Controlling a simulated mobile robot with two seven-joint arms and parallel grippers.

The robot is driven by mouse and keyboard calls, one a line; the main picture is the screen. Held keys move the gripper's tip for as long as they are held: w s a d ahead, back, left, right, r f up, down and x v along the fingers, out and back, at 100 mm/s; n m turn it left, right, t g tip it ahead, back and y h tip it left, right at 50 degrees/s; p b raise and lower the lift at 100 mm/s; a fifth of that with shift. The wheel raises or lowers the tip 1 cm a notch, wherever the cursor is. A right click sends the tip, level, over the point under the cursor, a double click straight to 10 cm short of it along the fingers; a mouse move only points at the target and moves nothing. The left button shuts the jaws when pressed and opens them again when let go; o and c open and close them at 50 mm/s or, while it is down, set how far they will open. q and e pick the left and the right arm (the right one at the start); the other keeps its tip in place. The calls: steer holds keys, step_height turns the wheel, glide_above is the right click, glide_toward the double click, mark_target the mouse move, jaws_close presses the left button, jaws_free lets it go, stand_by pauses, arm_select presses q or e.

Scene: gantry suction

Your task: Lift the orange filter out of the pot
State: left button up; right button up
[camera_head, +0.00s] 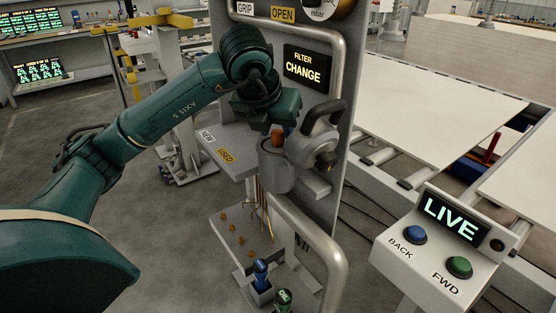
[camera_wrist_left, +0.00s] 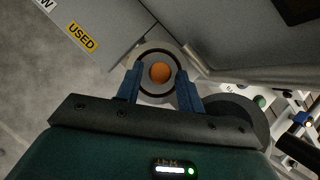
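The orange filter (camera_head: 277,137) stands in the grey round pot (camera_head: 275,172) on the front of the station panel, with its top showing. In the left wrist view, the filter (camera_wrist_left: 160,73) is a round orange top in the middle of the pot's ring (camera_wrist_left: 160,48). My left gripper (camera_head: 272,123) is above the pot, pointing down. In the wrist view its blue fingers (camera_wrist_left: 159,84) are apart, one on each side of the filter, with gaps between them and it. Their exact height over the filter is hard to tell. My right gripper is out of view.
A dark curved handle (camera_head: 325,117) sits close to the right of the pot. A shelf marked NEW and USED (camera_head: 221,150) is at the left. Below is a tray (camera_head: 240,240) with small brown bits. A control box marked LIVE (camera_head: 440,235) stands at the right.

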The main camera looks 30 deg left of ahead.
arm_select(q)
jaws_close()
steer(key=shift+r, duration=0.1)
stand_by(0.4)
